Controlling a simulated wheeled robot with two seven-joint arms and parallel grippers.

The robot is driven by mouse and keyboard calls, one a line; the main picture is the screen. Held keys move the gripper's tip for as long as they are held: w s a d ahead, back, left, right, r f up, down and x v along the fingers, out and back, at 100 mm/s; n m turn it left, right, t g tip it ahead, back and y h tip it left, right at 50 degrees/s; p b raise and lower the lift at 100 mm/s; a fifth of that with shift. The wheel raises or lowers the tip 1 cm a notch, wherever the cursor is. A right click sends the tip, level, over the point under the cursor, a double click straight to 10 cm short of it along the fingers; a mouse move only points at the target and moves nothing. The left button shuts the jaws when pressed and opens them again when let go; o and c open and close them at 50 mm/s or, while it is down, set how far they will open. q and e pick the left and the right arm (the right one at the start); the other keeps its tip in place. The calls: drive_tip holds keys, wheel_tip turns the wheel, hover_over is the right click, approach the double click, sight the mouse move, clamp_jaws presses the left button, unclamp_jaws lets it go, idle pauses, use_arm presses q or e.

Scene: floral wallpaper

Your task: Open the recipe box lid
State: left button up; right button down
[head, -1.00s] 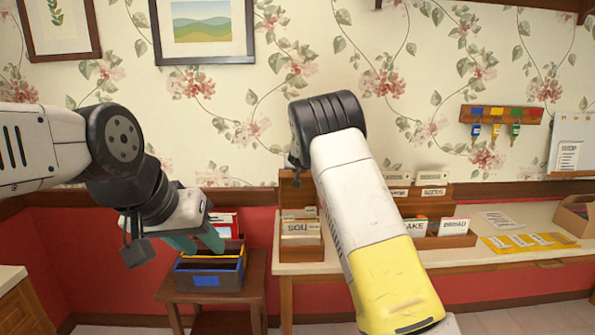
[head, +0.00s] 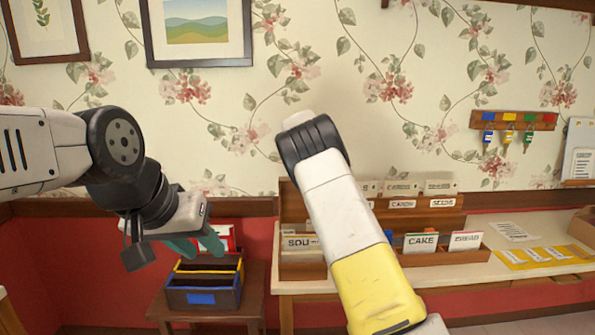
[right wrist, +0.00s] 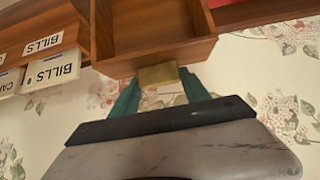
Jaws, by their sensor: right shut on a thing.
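In the right wrist view, a wooden box-like part with raised walls (right wrist: 148,22) fills the top middle, and a brass tab (right wrist: 158,75) sticks out from its edge. My right gripper (right wrist: 160,88) is shut on the brass tab, with a teal finger on each side. I cannot tell whether this hollow part is the recipe box's lid or its body. In the head view my right forearm hides that gripper and what it holds. My left gripper (head: 195,246) is open and empty, above the back of a dark divided box (head: 203,298).
The dark box stands on a small wooden stand (head: 160,312) at left. A counter (head: 510,278) carries a wooden card rack (head: 450,258) with CAKE and other cards, and yellow sheets (head: 545,254). A key rack (head: 515,119) hangs at right.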

drive_tip(key=shift+w+r, duration=0.1)
drive_tip(key=shift+r, duration=0.25)
drive_tip(key=c, duration=0.6)
unclamp_jaws()
drive_tip(key=shift+o, duration=0.4)
drive_tip(key=shift+f, duration=0.15)
drive_tip(key=v, duration=0.8)
drive_tip(key=shift+f, duration=0.1)
